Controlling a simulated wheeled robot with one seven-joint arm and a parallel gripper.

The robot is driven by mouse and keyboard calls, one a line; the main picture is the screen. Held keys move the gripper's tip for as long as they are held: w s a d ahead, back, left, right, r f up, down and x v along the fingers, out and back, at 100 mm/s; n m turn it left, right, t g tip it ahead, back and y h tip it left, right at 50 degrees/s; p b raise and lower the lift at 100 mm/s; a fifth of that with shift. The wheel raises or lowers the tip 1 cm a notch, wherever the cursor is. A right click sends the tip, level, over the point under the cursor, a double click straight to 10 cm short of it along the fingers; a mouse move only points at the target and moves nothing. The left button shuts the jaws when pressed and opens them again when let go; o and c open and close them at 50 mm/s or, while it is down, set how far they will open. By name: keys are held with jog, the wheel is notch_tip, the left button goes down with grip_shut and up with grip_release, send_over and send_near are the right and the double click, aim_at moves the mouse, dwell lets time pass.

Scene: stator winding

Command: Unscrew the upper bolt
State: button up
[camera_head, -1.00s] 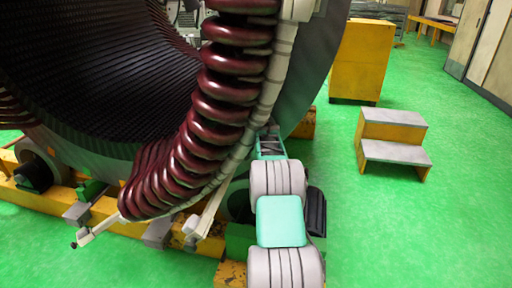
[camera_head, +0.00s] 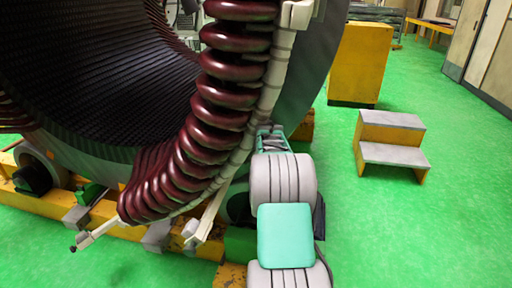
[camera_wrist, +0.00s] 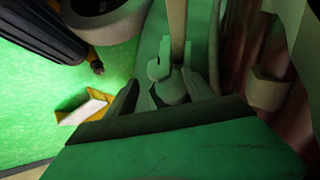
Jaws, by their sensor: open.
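My gripper (camera_wrist: 166,88) is open in the wrist view, with one finger on each side of a pale rounded part (camera_wrist: 169,90) under a hooked pale piece (camera_wrist: 159,67). This part may be the upper bolt, but it is too dim to be sure. I cannot tell whether the fingers touch it. In the head view my gripper end (camera_head: 271,136) is beside the pale support strip (camera_head: 247,128) along the dark red coils (camera_head: 216,92). My arm hides much of that spot, and no upper bolt is clearly visible there.
The large stator (camera_head: 90,75) fills the left, on a yellow base frame (camera_head: 118,229). A lower bracket with a dark knob (camera_head: 73,247) sticks out at lower left. Yellow steps (camera_head: 391,143) and a yellow cabinet (camera_head: 360,62) stand right. Green floor (camera_head: 430,215) is clear.

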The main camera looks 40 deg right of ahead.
jog(key=w+d+f+m+t+h+p, duration=0.1)
jog(key=p, duration=0.3)
jog(key=w+f+m+t+h+p, duration=0.1)
jog(key=w+f+m+p, duration=0.1)
jog(key=p, duration=0.2)
jog(key=w+d+f+m+t+h+p, duration=0.1)
jog(key=m+t+p, duration=0.1)
jog(key=p, duration=0.2)
jog(key=shift+w+d+f, duration=0.2)
jog(key=shift+d, duration=0.15)
grip_shut()
jog(key=n+b, duration=0.1)
jog(key=b, duration=0.1)
jog(key=g+b, duration=0.1)
jog(key=b, duration=0.1)
jog(key=shift+w+f+n+h, duration=0.1)
jog(key=shift+f+n+h, duration=0.2)
jog(key=shift+n, duration=0.1)
jog(key=shift+r+n+g+b, duration=0.15)
jog(key=shift+n+g+b, duration=0.25)
jog(key=shift+n+b, duration=0.45)
jog(key=shift+r, duration=0.2)
